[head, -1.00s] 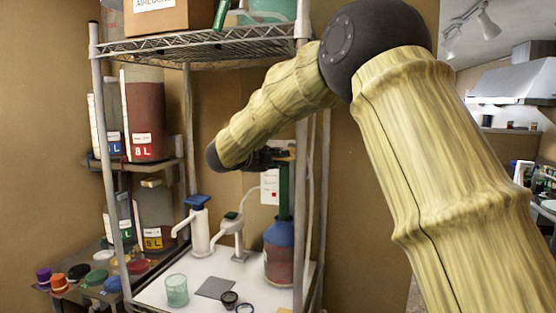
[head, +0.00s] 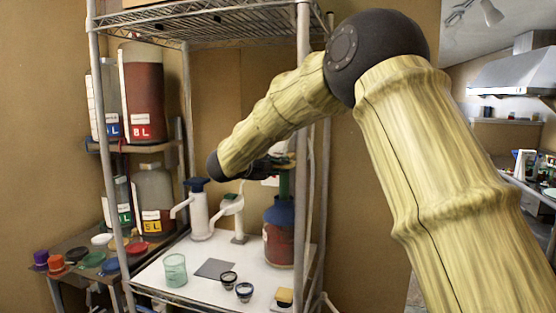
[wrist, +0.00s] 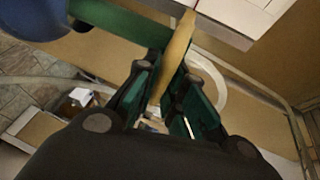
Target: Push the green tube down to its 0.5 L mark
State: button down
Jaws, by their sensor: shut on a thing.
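The green tube (head: 284,186) stands upright in the neck of a blue-topped jug (head: 279,212) that holds red liquid. Only a short length of tube shows above the neck, with a tan piece at its top. In the wrist view the tube (wrist: 120,21) runs from the blue top (wrist: 38,15) at upper left to the tan piece (wrist: 176,58). My gripper (head: 270,166) is at the tube's top; in the wrist view its green-padded fingers (wrist: 172,88) are shut on the tan piece. No mark on the tube can be read.
The jug stands on a white shelf (head: 160,271) beside the rack's front post (head: 302,150). Left of it are two pump dispensers (head: 200,212), a green beaker (head: 175,269), a grey pad (head: 215,268) and small dark rings. Large bottles (head: 145,95) stand farther left.

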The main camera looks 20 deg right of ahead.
notch_tip(320, 180, down, 7)
jog(key=b, duration=0.3)
jog(key=shift+f, duration=0.15)
jog(key=c, duration=1.5)
grip_release()
jog(key=shift+s+d, duration=0.1)
jog(key=shift+d, duration=0.05)
jog(key=v, duration=1.2)
